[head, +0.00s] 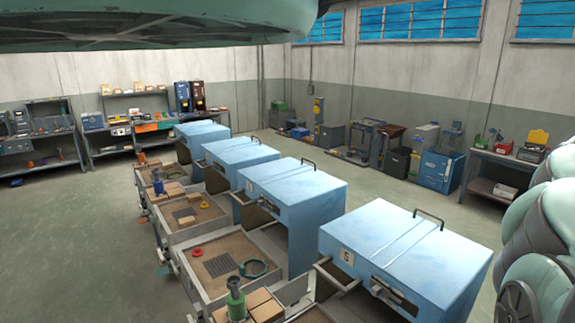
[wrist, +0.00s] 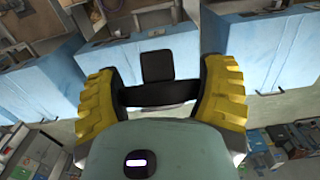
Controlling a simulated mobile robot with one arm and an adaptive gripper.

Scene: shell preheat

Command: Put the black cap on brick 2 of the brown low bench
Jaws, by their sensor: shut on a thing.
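In the wrist view my gripper (wrist: 160,80), with thick yellow ridged fingers, is shut on a black thing, seemingly the black cap (wrist: 157,66). Its square dark face shows between the fingertips, with a dark band lower down between the fingers. It is held in the air, with blue cabinets and floor beyond it. My gripper and the cap do not show in the head view. I cannot make out brick 2 or single out the brown low bench in either view.
A row of blue cabinets (head: 290,190) with top handles runs across the head view. Open trays (head: 185,262) beside them hold pale blocks, a green bottle (head: 235,298) and rings. Cluttered benches (head: 125,122) line the walls. Bare floor (head: 60,240) lies at left.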

